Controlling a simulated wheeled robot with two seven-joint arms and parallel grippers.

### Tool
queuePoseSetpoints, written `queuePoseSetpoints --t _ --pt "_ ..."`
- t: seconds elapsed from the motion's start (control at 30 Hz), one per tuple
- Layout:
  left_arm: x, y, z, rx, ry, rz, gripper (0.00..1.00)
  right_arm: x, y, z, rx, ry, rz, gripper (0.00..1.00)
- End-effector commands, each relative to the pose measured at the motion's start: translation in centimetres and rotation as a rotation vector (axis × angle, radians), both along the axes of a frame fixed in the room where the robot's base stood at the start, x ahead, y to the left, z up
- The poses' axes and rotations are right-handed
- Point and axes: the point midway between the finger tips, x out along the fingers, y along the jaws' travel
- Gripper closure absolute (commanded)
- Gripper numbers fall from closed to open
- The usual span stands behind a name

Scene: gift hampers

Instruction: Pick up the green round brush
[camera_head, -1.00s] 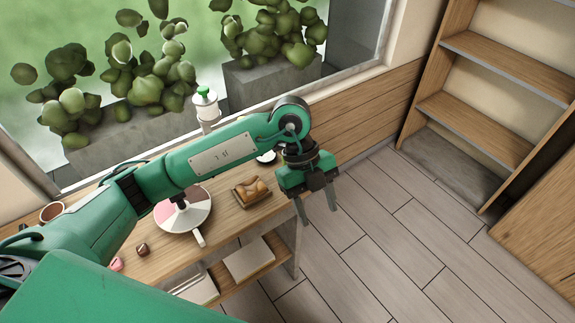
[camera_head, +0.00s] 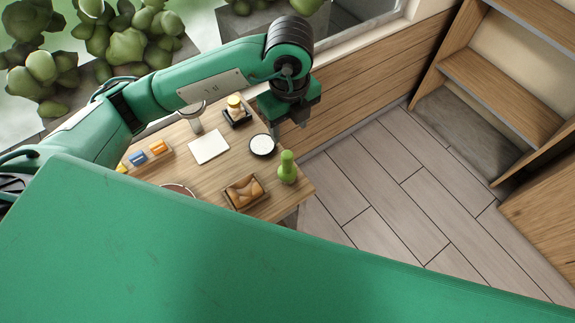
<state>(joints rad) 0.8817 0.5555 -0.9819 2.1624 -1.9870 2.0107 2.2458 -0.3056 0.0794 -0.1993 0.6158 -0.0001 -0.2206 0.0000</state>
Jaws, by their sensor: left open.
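A small green upright thing with a rounded knob on top, which looks like the green round brush (camera_head: 287,168), stands near the right edge of the wooden table (camera_head: 222,174). My left gripper (camera_head: 291,121) is open and points down, above it in the picture and apart from it. The fingers are partly hidden under the wrist, and nothing shows between them. My right gripper is not in view.
A round dark-rimmed dish (camera_head: 262,145) stands just left of the brush. A basket of brown items (camera_head: 244,192) is below left of it. A white sheet (camera_head: 208,146) lies further left. My green body covers the lower picture. Floor at right is clear.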

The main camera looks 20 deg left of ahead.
Motion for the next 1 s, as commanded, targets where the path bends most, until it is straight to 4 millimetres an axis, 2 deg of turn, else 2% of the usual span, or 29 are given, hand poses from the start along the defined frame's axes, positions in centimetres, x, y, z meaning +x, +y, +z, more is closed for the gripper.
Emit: queuePoseSetpoints --t 0.07,0.17,0.3,0.4,0.5,0.7,0.8,1.0 --pt "-0.1 0.1 -1.4 0.001 0.007 0.003 0.48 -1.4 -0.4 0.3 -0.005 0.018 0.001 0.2" --pt "-0.1 0.1 -3.4 0.003 0.005 0.003 0.48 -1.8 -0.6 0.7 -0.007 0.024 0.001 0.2" --pt "0.0 0.1 -5.4 0.0 0.004 0.003 0.48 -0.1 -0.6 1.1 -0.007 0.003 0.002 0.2" --pt "0.0 0.0 -6.0 0.0 0.002 0.001 0.48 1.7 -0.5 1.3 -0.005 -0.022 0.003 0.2" --pt "-0.2 0.1 -6.5 0.001 0.003 0.0 0.48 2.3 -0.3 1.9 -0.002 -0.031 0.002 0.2" --pt "-1.0 0.3 -9.1 0.002 0.005 0.002 0.48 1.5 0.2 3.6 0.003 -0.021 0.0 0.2" --pt "-0.8 0.2 -10.5 0.001 0.003 0.002 0.48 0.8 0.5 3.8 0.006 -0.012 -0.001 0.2" --pt "-0.8 0.2 -11.4 0.0 0.001 0.0 0.48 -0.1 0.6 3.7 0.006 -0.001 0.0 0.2"
